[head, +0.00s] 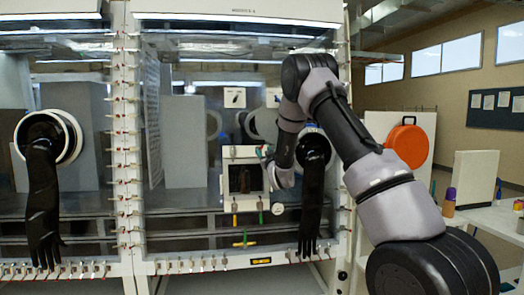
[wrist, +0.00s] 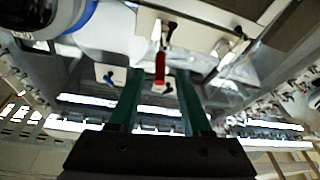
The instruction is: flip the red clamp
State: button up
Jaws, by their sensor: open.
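The red handle appears between the fingertips in the picture, with space on both sides. I cannot tell how far ahead it is, and no contact is visible. In the head view my arm reaches to the right side of the small framed door (head: 243,177), and the red clamp is too small to make out clearly there.
Green and yellow handles hang below the small door, with a round gauge (head: 278,208) beside them. Black gloves (head: 41,205) hang from ports on the glovebox front. A post (head: 127,140) lined with small clamps stands left. An orange round case (head: 408,146) is at right.

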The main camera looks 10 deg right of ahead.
jog(key=v, duration=0.6)
jog(key=shift+s, duration=0.15)
jog(key=s+d+r+m+g+h, duration=0.2)
jog(key=s+d+r+m+g, duration=0.35)
jog(key=s+r, duration=0.65)
jog(key=s+f+m+g+y, duration=0.1)
jog(key=s+g, duration=0.7)
jog(key=s, duration=2.6)
jog(key=shift+s+a+f+m+y, duration=0.3)
jog(key=shift+a+f+m+y, duration=0.15)
jog(key=shift+f+m, duration=0.15)
